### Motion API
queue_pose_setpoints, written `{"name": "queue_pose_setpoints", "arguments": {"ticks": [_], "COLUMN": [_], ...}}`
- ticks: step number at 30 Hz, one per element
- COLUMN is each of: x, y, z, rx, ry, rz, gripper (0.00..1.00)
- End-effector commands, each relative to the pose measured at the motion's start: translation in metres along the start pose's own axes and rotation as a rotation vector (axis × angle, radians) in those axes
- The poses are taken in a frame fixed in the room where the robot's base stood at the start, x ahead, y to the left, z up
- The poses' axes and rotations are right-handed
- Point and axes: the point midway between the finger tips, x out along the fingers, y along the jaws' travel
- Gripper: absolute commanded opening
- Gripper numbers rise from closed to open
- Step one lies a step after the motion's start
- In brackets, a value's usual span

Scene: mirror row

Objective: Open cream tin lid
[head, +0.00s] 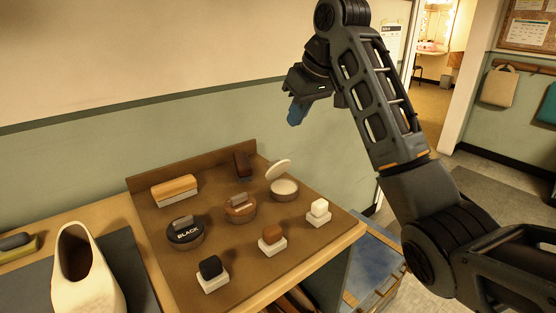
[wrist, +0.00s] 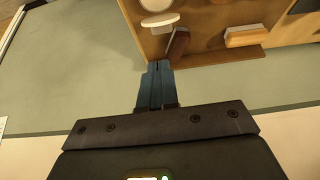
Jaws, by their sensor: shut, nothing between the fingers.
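The cream tin (head: 284,189) stands on the brown tray at the back right in the head view. Its pale round lid (head: 279,170) is raised and tilted above the tin's back edge, with pale cream showing below it. In the wrist view a pale round part of the tin (wrist: 158,17) is cut off by the top edge. My gripper (head: 294,119) is above and behind the tray near the wall, apart from the tin and lid. Its blue fingers (wrist: 157,66) are together and empty.
The brown tray (head: 200,272) also holds a black tin (head: 185,236), a brown tin (head: 240,210), brushes and several small blocks on white bases. A dark brush (head: 242,164) stands by the tray's raised back edge. A pale shoe form (head: 85,280) is at front left.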

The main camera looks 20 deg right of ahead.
Motion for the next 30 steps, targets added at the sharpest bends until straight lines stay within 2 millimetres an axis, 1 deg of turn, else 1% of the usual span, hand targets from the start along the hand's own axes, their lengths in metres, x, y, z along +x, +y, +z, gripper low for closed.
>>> {"name": "queue_pose_setpoints", "arguments": {"ticks": [5,15,18,21,24,30], "x": [0.024,0.09,0.106,0.119,0.129,0.135], "y": [-0.001,-0.001,-0.002,-0.001,-0.002,-0.002], "z": [0.001,0.0,0.0,-0.001,-0.001,-0.001], "rx": [0.002,0.003,0.003,0.004,0.004,0.004], "ry": [-0.004,-0.002,-0.002,0.0,0.001,0.001], "rz": [-0.002,-0.002,-0.002,-0.002,-0.002,-0.002], "gripper": [0.0,0.0,0.0,0.0,0.0,0.0]}}
